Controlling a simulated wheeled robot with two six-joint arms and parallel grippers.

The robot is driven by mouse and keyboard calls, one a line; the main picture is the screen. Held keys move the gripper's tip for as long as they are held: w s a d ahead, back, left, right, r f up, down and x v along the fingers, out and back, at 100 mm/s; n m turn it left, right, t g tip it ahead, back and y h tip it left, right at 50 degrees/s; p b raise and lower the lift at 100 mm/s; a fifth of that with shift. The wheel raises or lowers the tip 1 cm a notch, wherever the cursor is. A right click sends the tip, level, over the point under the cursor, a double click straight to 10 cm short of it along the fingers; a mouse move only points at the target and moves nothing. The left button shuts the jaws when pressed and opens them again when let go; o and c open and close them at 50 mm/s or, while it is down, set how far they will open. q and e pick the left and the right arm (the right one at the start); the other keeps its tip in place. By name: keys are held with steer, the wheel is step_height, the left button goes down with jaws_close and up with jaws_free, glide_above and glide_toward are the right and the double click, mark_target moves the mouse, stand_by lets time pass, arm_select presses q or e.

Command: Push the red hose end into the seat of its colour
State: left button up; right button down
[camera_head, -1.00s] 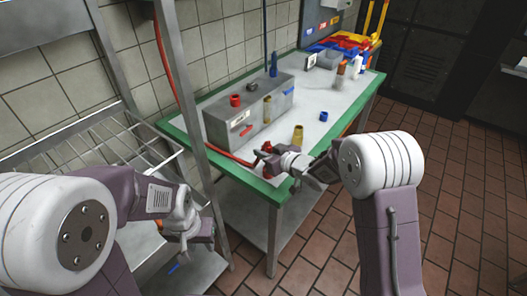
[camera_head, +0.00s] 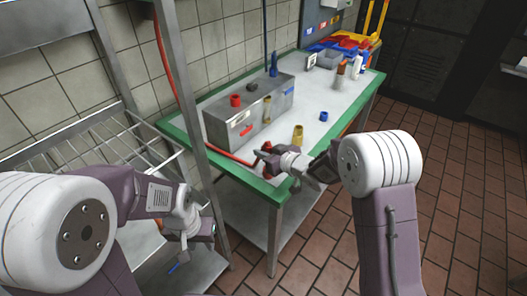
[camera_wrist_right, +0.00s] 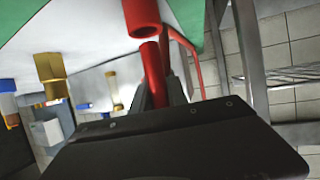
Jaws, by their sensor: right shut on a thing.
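My right gripper (camera_wrist_right: 160,92) is shut on the red hose end (camera_wrist_right: 153,68), whose tip points up in the right wrist view. Just above that tip is the open lower end of a red tubular fitting (camera_wrist_right: 141,14); tip and opening are close and slightly offset, and I cannot tell if they touch. In the head view my right gripper (camera_head: 274,155) is at the table's front edge, and its fingers partly hide the red parts. My left gripper (camera_head: 188,235) hangs low at the left, away from the table; its fingers are too small to judge.
A grey box (camera_head: 245,118) with a red collar (camera_head: 235,100) on top stands on the green-edged table (camera_head: 180,137). A brass fitting (camera_head: 298,133) and a blue fitting (camera_head: 323,116) stand nearby. A metal post (camera_head: 183,85) rises at the left. The table's middle right is clear.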

steer(key=shift+f+b, duration=1.65)
steer(key=shift+f, duration=0.5)
steer(key=c, duration=1.2)
jaws_free()
steer(key=shift+r, duration=0.1)
steer(key=shift+c, duration=0.2)
steer(key=v, duration=0.9)
steer(key=shift+p, duration=0.4)
